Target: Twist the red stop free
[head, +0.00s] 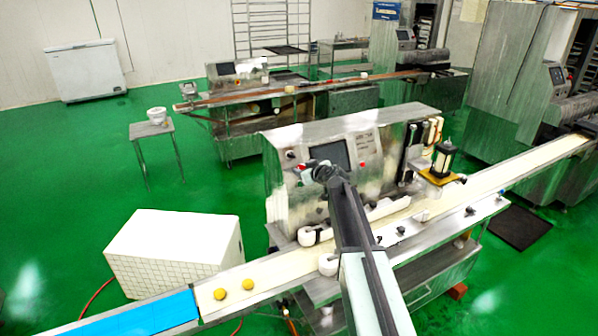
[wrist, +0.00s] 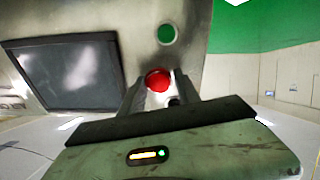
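In the wrist view the red stop (wrist: 158,80), a round red button, is on the machine's metal panel. My gripper (wrist: 160,88) reaches toward it with its two dark fingers apart, one on each side of the button. The left finger lies close to the button's edge and a gap shows on the right; I cannot tell whether either touches. The button's base is partly hidden. In the head view my gripper (head: 320,170) is at the front of the encrusting machine (head: 300,200), just below its screen, and hides part of the panel.
A green button (wrist: 166,34) and a dark screen (wrist: 72,72) are near the stop in the wrist view. A conveyor (head: 260,275) with two yellow balls runs along the machine's front. A white tiled box (head: 170,250) stands at left. Green floor is open at far left.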

